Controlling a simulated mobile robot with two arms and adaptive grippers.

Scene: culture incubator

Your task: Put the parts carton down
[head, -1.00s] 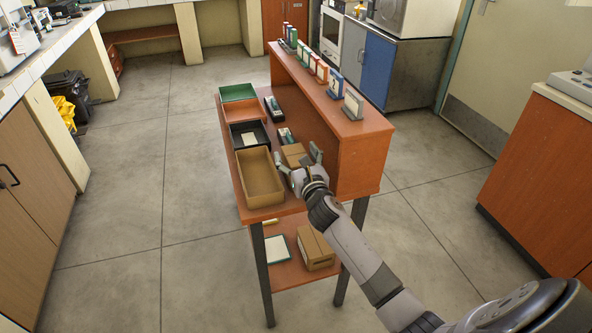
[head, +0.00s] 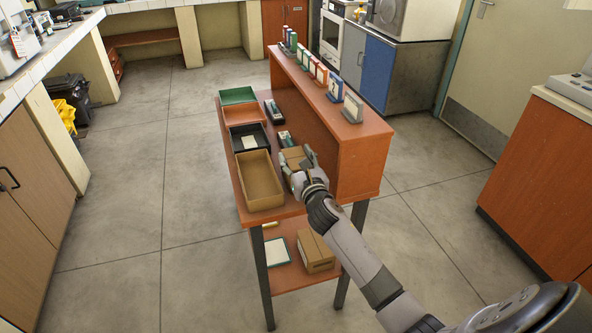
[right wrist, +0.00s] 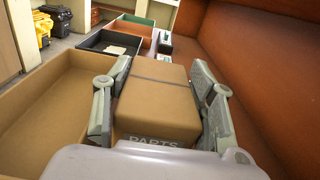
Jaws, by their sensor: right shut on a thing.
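The parts carton (right wrist: 157,102) is a brown box with a dark band and the word PARTS on its near face. In the right wrist view it sits between the two fingers of my right gripper (right wrist: 160,105), which is shut on it. In the head view the carton (head: 293,157) is partly hidden by my right gripper (head: 298,172). It is at the table top, right of the tan tray (head: 281,205); I cannot tell whether it touches the surface. My left gripper is not in view.
A black tray (head: 233,142), an orange tray (head: 225,114) and a green tray (head: 237,91) line the table's left side. A raised shelf (head: 355,133) with several upright cards stands on the right. Another carton (head: 316,254) lies on the lower shelf.

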